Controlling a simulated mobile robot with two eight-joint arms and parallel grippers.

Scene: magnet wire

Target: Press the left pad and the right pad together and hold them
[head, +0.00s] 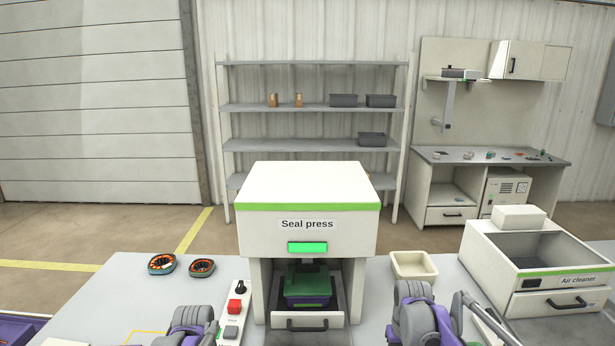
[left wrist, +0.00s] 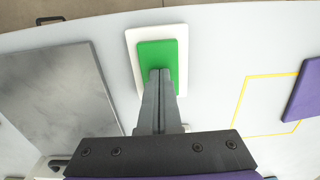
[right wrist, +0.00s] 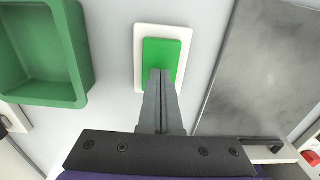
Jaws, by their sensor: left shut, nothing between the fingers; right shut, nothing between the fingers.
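The left pad (left wrist: 150,50) is a green rectangle on a white base, seen in the left wrist view. My left gripper (left wrist: 160,72) is shut and empty, its fingertips over the pad's lower part. The right pad (right wrist: 172,48), also green on white, shows in the right wrist view. My right gripper (right wrist: 160,72) is likewise shut and empty with its tips over that pad. Both tips look on or very close to the pads; the fingers hide the contact. The seal press (head: 308,195) shows a bright green light (head: 307,247), with a dark green part (head: 306,282) inside.
A control box (head: 235,308) with a red button stands left of the press. Two ring-shaped parts (head: 162,264) lie farther left. A cream tray (head: 413,264) and the air cleaner (head: 535,290) are at right. The right wrist view shows a green tray (right wrist: 82,50) beside the pad.

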